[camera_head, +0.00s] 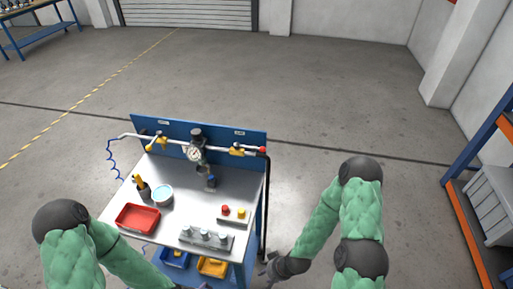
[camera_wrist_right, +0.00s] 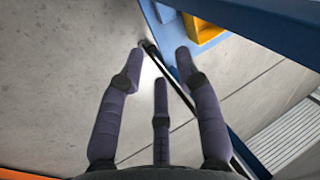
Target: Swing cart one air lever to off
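The cart (camera_head: 180,185) has a steel top and a blue back panel (camera_head: 222,132) carrying a silver pipe. Two yellow valve levers sit on the pipe: the left lever (camera_head: 155,144) has a yellow end, and the right lever (camera_head: 240,151) reaches toward a red knob (camera_head: 263,149). The labels above them are too small to read, so I cannot tell which is air. My right gripper (camera_head: 268,272) is low beside the cart's right front corner, away from both levers. In the right wrist view its fingers (camera_wrist_right: 160,62) are spread and empty. My left gripper is not clearly visible at the bottom edge.
A gauge (camera_head: 195,154) hangs mid-pipe. A red tray (camera_head: 138,218), a bowl (camera_head: 163,194) and a button block (camera_head: 234,219) stand on the cart. A black hose (camera_head: 265,205) hangs down its right side. Shelving (camera_head: 475,215) stands far right, with open floor between.

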